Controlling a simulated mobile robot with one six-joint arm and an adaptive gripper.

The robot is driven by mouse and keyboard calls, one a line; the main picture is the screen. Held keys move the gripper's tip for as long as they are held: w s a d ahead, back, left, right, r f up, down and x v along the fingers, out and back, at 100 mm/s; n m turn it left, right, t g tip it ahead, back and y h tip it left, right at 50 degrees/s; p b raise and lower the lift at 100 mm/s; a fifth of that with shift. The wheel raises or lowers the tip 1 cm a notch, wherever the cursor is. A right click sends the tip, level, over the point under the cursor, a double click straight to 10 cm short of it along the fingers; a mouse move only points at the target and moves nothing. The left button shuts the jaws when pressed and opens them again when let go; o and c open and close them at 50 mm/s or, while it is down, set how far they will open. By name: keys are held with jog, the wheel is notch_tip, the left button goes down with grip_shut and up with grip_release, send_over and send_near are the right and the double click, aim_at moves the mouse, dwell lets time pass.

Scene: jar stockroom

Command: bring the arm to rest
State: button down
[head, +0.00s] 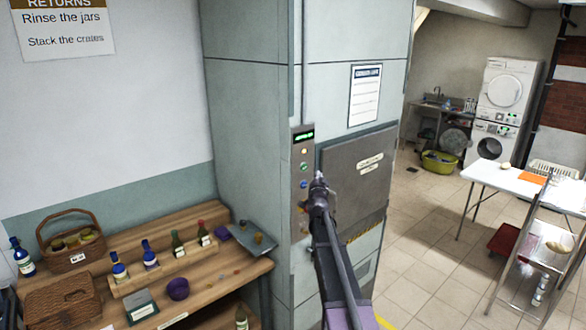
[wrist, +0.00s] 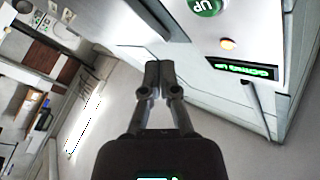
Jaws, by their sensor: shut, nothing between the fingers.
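My gripper (head: 319,180) is at the end of my raised arm, in front of the control panel (head: 303,185) on the grey lift housing. In the wrist view my gripper (wrist: 161,72) is shut and empty, with its fingertips together. The panel's green UP button (wrist: 206,4) shows at the top edge of the wrist view, with a lit orange button (wrist: 227,43) and a green-lit display (wrist: 242,69) near it. I cannot tell whether the fingertips touch the panel. My arm hides part of the lower panel in the head view.
A wooden bench (head: 205,270) with bottles, a wicker basket (head: 72,241) and a grey tray (head: 252,241) stands at the left. The lift's grey hatch (head: 352,190) is right of the panel. Tiled floor lies between.

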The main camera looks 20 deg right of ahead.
jog(key=s+a+f+n+g+y+b, duration=0.35)
jog(key=s+a+f+n+y, duration=0.2)
jog(key=a+f, duration=0.5)
jog(key=s+a+f+n+g+y+b, duration=0.35)
jog(key=s+a+f, duration=0.25)
jog(key=a+f, duration=0.45)
jog(key=s+a+f+n+g+b, duration=0.1)
jog(key=s+a+f+g+b, duration=0.1)
jog(key=s, duration=0.7)
jog(key=s+a+f+n+g+b, duration=0.1)
jog(key=s+a+f+g+b, duration=0.1)
jog(key=s+f+g, duration=0.3)
jog(key=s+a+f+n+g+b, duration=0.1)
jog(key=s+f, duration=0.5)
jog(key=s, duration=0.8)
jog(key=a+g+b, duration=0.1)
jog(key=a+g, duration=0.1)
jog(key=a, duration=0.1)
jog(key=shift+f+g+h, duration=0.4)
jog(key=shift+a, duration=0.1)
dwell(1.2)
